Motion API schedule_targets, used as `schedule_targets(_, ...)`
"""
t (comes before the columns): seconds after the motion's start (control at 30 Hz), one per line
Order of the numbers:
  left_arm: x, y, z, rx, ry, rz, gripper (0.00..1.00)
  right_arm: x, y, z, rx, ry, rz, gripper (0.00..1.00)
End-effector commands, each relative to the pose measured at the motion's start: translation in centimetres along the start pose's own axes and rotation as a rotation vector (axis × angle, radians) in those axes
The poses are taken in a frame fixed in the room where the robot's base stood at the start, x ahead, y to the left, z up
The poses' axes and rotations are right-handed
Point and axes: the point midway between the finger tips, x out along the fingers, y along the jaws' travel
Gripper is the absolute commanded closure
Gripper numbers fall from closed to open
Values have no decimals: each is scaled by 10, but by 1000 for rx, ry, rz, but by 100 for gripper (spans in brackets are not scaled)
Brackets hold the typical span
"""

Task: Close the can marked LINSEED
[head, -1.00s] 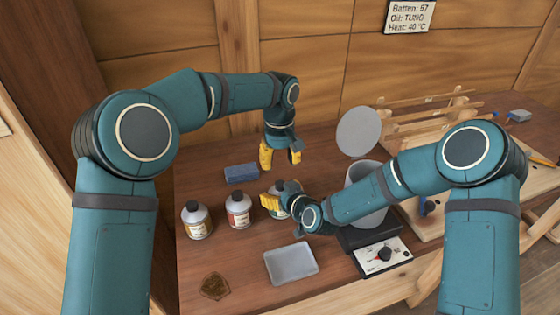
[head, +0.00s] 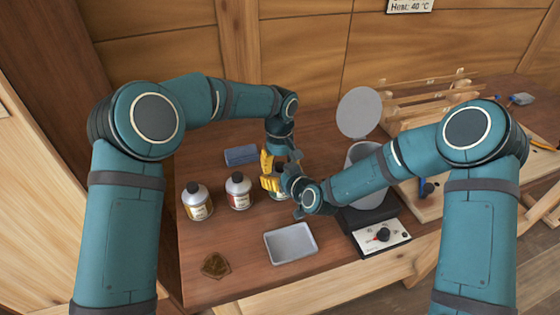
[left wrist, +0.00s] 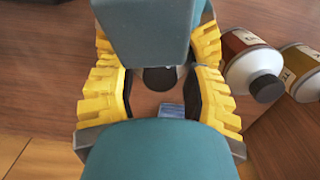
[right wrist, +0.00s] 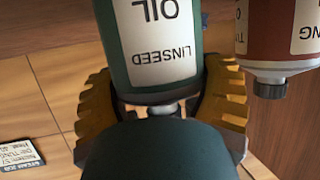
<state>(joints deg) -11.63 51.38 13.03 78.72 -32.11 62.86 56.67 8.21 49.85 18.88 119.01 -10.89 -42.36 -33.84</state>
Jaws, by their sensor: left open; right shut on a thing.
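The LINSEED can (right wrist: 165,40), dark green with a white label, fills the upper middle of the right wrist view, upside down there. My right gripper (head: 272,183) is shut on it near its upper end. A pale metal neck (right wrist: 165,108) shows between the fingers; I cannot make out a cap there. My left gripper (head: 279,162) is open, pointing down directly above the can and close to my right gripper. In the left wrist view a dark round shape (left wrist: 160,78) lies between its fingers; I cannot tell whether it is a cap. In the head view the grippers mostly hide the can.
Two black-capped cans, one red (head: 238,190) and one yellow-labelled (head: 197,201), stand left of the grippers. A grey tray (head: 290,243) is in front. A heater (head: 383,235) with a pot is at right, under my right arm.

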Motion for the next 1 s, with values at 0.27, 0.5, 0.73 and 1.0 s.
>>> schedule_targets(0.27,0,0,0,0,-1,0,100,0,0,-1,-1,2,0,100)
schedule_targets(0.5,0,0,0,0,-1,-1,100,0,0,-1,-1,2,0,100)
schedule_targets(0.73,0,0,0,163,-1,-1,100,0,0,-1,-1,2,0,100)
schedule_targets(1.0,0,0,0,288,-1,-1,100,0,0,-1,-1,2,-1,100)
